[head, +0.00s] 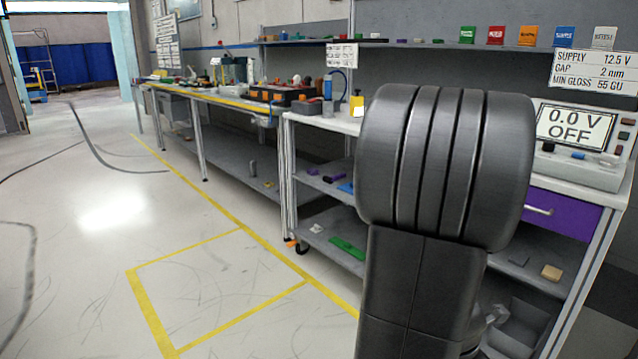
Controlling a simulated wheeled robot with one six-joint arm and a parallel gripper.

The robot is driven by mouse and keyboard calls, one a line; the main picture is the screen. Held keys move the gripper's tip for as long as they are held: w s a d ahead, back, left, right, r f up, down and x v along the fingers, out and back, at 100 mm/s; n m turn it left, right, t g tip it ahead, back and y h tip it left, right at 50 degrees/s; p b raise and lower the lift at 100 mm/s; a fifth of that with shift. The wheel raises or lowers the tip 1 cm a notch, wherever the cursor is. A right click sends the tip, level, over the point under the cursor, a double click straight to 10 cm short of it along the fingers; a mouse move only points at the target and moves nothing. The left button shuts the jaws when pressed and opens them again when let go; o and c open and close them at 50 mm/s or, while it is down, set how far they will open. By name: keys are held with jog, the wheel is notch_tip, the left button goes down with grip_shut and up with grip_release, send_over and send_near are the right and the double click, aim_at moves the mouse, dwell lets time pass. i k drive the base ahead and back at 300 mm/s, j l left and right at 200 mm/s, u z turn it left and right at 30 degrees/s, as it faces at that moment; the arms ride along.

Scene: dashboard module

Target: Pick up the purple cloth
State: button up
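A small flat purple item (335,177) lies on the upper shelf under the bench, left of my dark arm. It may be the purple cloth, but it is too small to tell. A second small purple piece (313,171) lies just left of it, and a blue flat item (346,187) lies close on its right. My arm fills the middle right of the head view and hides part of the bench and shelves. My gripper is not in view.
The shelving bench (290,175) has a lower shelf with a green flat item (347,248). A purple drawer (562,212) sits right of my arm, below a meter (575,125) reading 0.0 V OFF. A long workbench (225,101) stands behind. The floor (90,260) at left is mostly open.

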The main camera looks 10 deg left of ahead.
aim_at(312, 171)
jog(key=i+j, duration=0.4)
jog(key=i+j+u, duration=0.15)
jog(key=i+j, duration=0.2)
jog(key=i, duration=0.2)
jog(key=i+j, duration=0.35)
jog(key=i+j+u, duration=0.1)
jog(key=i+j, duration=0.2)
jog(key=i, duration=0.3)
jog(key=i+j+u, duration=0.1)
jog(key=i+j, duration=0.15)
jog(key=i, duration=0.25)
jog(key=i+j, duration=0.25)
jog(key=i, duration=0.25)
jog(key=i+j+u, duration=0.1)
jog(key=i+j, duration=0.15)
jog(key=i, duration=0.25)
